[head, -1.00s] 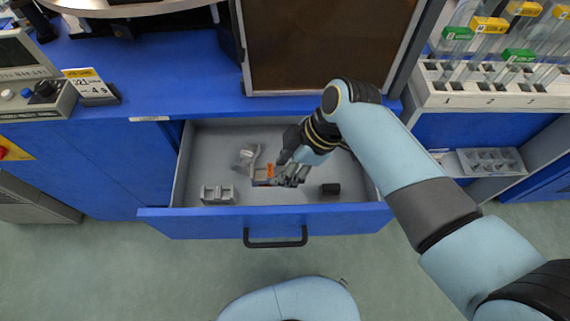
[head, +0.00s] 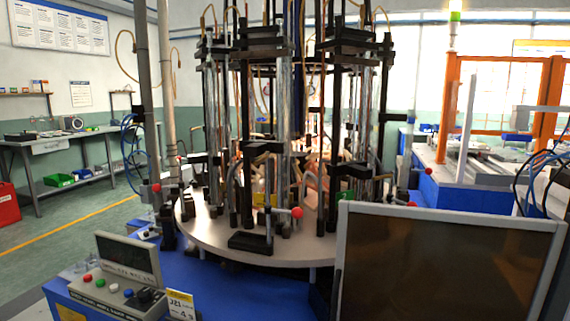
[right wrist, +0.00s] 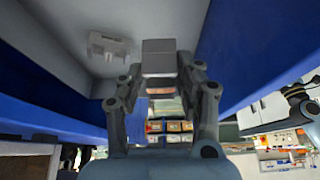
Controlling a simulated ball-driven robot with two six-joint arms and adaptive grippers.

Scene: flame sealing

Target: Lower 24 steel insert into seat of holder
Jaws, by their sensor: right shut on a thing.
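My right gripper (right wrist: 163,84) shows in the right wrist view, shut on a grey metal block, which looks like the steel insert (right wrist: 158,57). The block sticks out past the fingertips. A light grey notched part (right wrist: 108,46) lies on the grey drawer floor to the left of the block, apart from it. I cannot tell whether this part is the holder. Neither gripper is in the head view, and my left gripper does not clearly show in the right wrist view. No number is readable on the block.
In the head view a round metal turntable (head: 215,231) carries several black-framed stations with glass tubes. A control box (head: 118,280) stands at the front left, and a dark framed panel (head: 448,268) at the front right. The blue drawer wall (right wrist: 55,98) runs close to my right gripper.

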